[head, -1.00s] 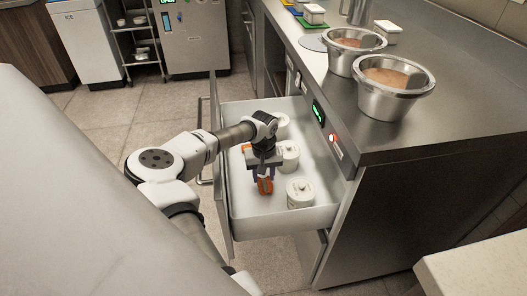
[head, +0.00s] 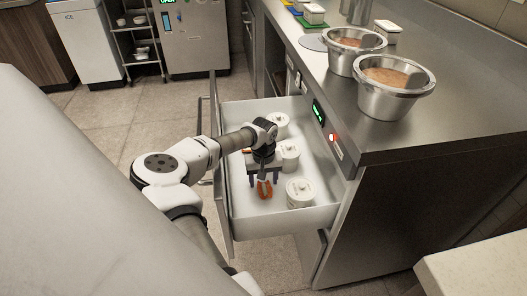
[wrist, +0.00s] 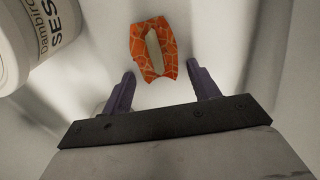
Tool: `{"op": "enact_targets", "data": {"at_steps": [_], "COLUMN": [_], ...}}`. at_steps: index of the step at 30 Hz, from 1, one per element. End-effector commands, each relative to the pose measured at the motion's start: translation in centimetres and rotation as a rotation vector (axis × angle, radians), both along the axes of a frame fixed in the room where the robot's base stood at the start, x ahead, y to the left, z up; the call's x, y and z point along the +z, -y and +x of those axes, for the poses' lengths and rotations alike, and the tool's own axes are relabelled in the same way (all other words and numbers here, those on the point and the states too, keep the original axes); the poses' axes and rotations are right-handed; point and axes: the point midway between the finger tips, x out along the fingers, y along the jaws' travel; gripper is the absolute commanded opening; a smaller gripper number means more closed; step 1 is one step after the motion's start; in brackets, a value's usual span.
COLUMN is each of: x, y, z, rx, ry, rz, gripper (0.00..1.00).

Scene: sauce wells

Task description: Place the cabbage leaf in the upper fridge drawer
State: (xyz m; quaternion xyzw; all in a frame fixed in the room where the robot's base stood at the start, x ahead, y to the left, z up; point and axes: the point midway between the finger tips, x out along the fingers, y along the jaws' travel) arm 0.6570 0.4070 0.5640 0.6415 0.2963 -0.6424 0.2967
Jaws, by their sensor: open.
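The cabbage leaf (head: 264,189), orange with pale veins and a whitish rib, lies on the white floor of the open upper fridge drawer (head: 240,228). In the wrist view the leaf (wrist: 154,50) lies just beyond the fingertips, between their lines and apart from both. My gripper (head: 263,180) is inside the drawer above the leaf. Its two dark purple fingers (wrist: 159,80) are spread with nothing between them.
White lidded tubs (head: 300,192) stand along the drawer's right side; one tub (wrist: 30,45) is close at the upper left of the wrist view. Steel bowls (head: 392,95) stand on the counter.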

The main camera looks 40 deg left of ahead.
Motion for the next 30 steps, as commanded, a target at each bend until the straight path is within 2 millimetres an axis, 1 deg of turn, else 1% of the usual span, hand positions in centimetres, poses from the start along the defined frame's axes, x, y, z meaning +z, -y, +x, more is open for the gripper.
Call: {"op": "enact_targets", "data": {"at_steps": [5, 12, 15, 18, 21, 24, 30], "x": [2.3, 7.5, 9.4, 10.8, 11.7, 12.1, 12.2], "y": [-0.1, -0.1, -0.1, -0.1, -0.1, 0.0, 0.0], "z": [0.1, 0.0, 0.0, 0.0, 0.0, 0.0, 0.0], "rx": [0.0, 0.0, 0.0, 0.0, 0.0, 0.0, 0.0], "ry": [0.003, 0.002, 0.003, 0.001, 0.002, 0.001, 0.001], "rz": [0.003, 0.004, 0.003, 0.002, 0.001, 0.001, -0.001], "gripper": [0.6, 0.6, 0.6, 0.6, 0.6, 0.6, 0.6]}}
